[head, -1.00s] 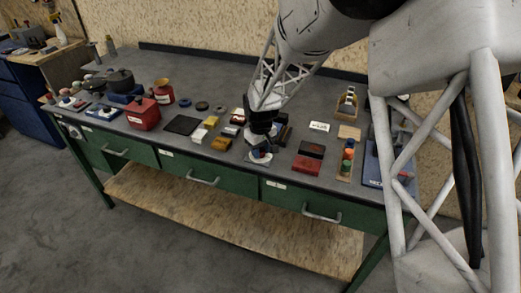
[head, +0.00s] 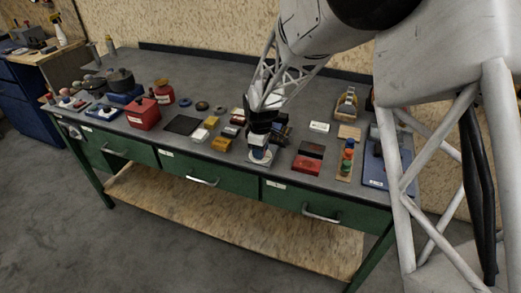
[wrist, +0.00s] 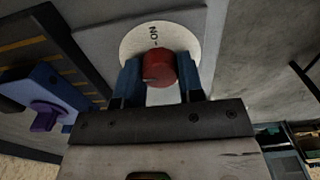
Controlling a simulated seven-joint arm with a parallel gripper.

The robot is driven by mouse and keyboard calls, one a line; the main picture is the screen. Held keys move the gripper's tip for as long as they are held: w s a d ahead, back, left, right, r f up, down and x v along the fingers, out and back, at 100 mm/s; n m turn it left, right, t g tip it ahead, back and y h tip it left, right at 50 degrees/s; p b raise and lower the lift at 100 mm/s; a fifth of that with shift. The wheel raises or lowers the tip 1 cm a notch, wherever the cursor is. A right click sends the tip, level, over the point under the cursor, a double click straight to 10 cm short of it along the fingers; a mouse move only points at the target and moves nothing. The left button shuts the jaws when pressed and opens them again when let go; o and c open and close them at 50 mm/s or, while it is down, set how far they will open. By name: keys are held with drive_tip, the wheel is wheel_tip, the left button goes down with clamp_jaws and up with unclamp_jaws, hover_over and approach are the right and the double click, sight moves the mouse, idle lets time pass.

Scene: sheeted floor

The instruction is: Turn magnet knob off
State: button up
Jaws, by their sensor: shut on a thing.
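The magnet knob is a red round knob (wrist: 158,68) on a white round dial (wrist: 135,40), marked "ON" in the wrist view. My gripper (wrist: 159,80) has its two blue fingers on either side of the knob and is shut on it. In the head view my gripper (head: 259,144) points down at the front of the bench, over the pale base of the dial (head: 260,160). The knob itself is hidden there by the gripper.
A red block (head: 306,164) and a board of coloured buttons (head: 346,160) lie to the right. Yellow blocks (head: 221,144) lie close on the left. A purple knob on a blue plate (wrist: 45,112) is near the gripper. Drawers line the bench front.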

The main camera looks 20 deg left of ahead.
drive_tip(key=o, duration=0.9)
drive_tip(key=shift+r, duration=0.1)
drive_tip(key=shift+r, duration=3.85)
drive_tip(key=shift+d, duration=0.1)
